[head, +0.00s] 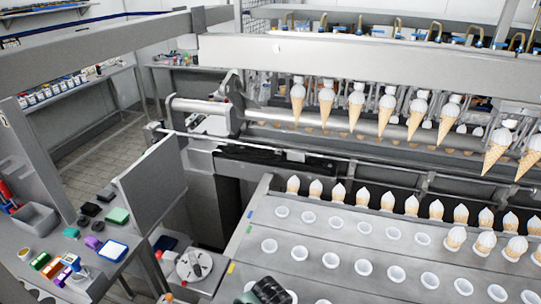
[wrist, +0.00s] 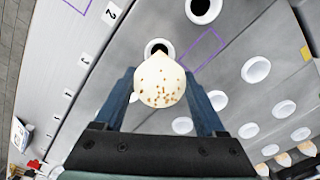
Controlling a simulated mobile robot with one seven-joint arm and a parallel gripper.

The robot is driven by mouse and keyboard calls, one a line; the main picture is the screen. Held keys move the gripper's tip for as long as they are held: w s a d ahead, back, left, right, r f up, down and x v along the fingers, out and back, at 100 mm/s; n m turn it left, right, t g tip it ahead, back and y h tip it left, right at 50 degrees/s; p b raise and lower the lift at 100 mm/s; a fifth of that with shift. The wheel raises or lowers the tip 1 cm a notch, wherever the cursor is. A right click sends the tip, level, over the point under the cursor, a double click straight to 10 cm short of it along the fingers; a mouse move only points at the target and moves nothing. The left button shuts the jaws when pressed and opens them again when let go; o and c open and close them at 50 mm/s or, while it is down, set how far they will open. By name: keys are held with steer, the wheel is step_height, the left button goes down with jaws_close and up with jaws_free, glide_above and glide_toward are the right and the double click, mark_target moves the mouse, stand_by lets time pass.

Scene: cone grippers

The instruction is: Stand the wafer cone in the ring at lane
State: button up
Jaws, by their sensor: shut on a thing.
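In the wrist view my gripper (wrist: 160,92) is shut on the wafer cone (wrist: 158,76), its fingers on either side. I see the cone from above: a cream-white pointed top with brown sprinkles. The wafer part below is hidden. Just past the cone's top is a white ring (wrist: 147,48) with a dark opening, partly covered by the cone. Another empty white ring (wrist: 205,20) lies beyond to the right. I cannot tell the cone's height above the plate. In the head view a dark part at the bottom edge may be my arm; the held cone cannot be made out there.
The grey plate (head: 330,222) carries rows of white rings, several looking empty. Filled cones (head: 338,192) stand along its far row, and more on the right. Cones (head: 356,105) hang under the machine beam. A side bench (head: 60,225) with small items is at left.

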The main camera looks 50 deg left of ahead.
steer(key=shift+f+b, duration=2.6)
steer(key=shift+f, duration=0.65)
steer(key=o, duration=0.8)
steer(key=shift+r, duration=0.1)
step_height(320, 180, up, 13)
steer(key=shift+b, duration=0.9)
